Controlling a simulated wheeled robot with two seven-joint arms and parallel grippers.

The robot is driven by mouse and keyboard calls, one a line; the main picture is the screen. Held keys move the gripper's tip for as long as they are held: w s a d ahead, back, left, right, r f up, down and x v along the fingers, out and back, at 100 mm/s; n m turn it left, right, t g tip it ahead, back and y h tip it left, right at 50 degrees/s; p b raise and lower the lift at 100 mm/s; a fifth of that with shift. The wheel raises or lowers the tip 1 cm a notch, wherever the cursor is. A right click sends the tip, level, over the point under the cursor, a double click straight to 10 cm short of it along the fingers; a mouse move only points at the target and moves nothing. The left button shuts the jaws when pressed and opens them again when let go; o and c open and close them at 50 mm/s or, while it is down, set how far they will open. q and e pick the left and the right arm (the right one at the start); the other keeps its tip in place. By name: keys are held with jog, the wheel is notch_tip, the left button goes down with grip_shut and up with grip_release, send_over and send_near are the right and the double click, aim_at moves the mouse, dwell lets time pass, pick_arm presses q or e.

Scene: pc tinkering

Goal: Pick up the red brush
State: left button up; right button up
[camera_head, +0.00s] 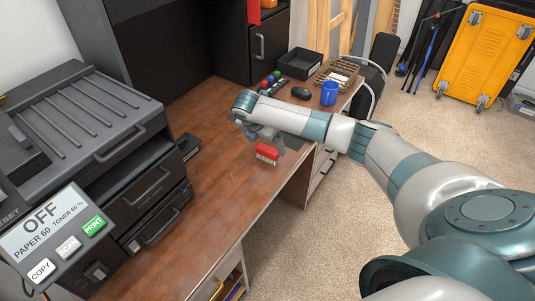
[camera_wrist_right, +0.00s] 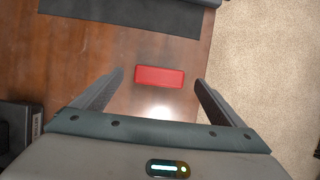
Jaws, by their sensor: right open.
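The red brush (camera_head: 267,152) lies on the wooden desk near its front edge, with pale bristles showing on its lower side in the head view. In the right wrist view the brush (camera_wrist_right: 160,77) shows as a red block lying crosswise ahead of the fingers. My right gripper (camera_head: 264,146) is over the brush in the head view. In the right wrist view my right gripper (camera_wrist_right: 158,84) is open, with one finger to each side of the brush and gaps on both sides. My left gripper is not in view.
A large printer (camera_head: 90,150) stands on the desk at the left. A blue mug (camera_head: 329,93), a black mouse (camera_head: 300,93), a black tray (camera_head: 300,64) and a wire basket (camera_head: 338,73) are at the far end. Bare desk (camera_head: 215,210) lies around the brush.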

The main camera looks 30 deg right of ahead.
aim_at(267, 149)
jog(key=p+x, duration=0.1)
jog(key=x, duration=0.2)
jog(key=shift+f, duration=0.3)
jog(key=shift+x, duration=0.75)
jog(key=c, duration=1.2)
jog(key=shift+o, duration=0.2)
jog(key=shift+r, duration=0.15)
